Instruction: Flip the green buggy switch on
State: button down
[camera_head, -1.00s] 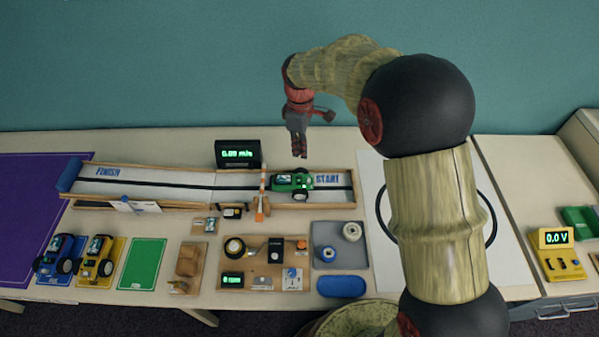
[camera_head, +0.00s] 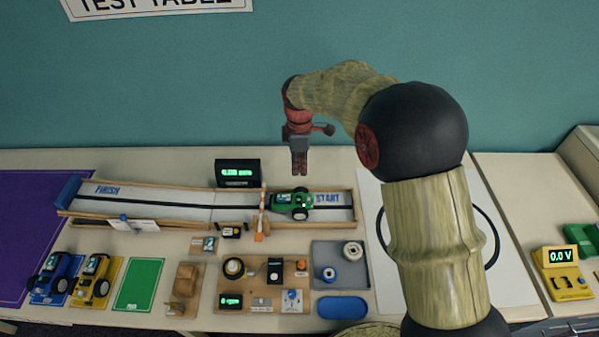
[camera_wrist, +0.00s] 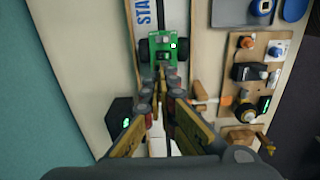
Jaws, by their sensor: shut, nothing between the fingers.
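The green buggy (camera_head: 290,204) stands on the track at its START end, just right of the striped barrier. In the wrist view the green buggy (camera_wrist: 163,46) is near the top, with a small white square and a grey part on its top. I cannot make out clearly which part is the switch or how it is set. My gripper (camera_head: 299,173) is shut and empty, pointing down above the green buggy in the head view.
An orange and white barrier (camera_head: 261,215) stands beside the buggy. A black display (camera_head: 238,173) is behind the track. Blue (camera_head: 53,279) and yellow (camera_head: 95,281) buggies are at the left. A board of electrical parts (camera_head: 263,287) and a grey tray (camera_head: 341,264) lie in front.

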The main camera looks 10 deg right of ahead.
aim_at(299, 200)
notch_tip(299, 200, down, 12)
jog(key=b, duration=0.3)
jog(key=shift+r+b, duration=0.2)
jog(key=shift+b, duration=0.2)
jog(key=shift+p, duration=0.4)
jog(key=shift+w+f+g+p, duration=0.15)
jog(key=shift+g+p, duration=0.25)
jog(key=shift+p, duration=0.45)
jog(key=shift+w+f, duration=0.1)
jog(key=shift+s+a, duration=0.1)
jog(key=shift+s, duration=0.8)
jog(key=shift+r, duration=0.25)
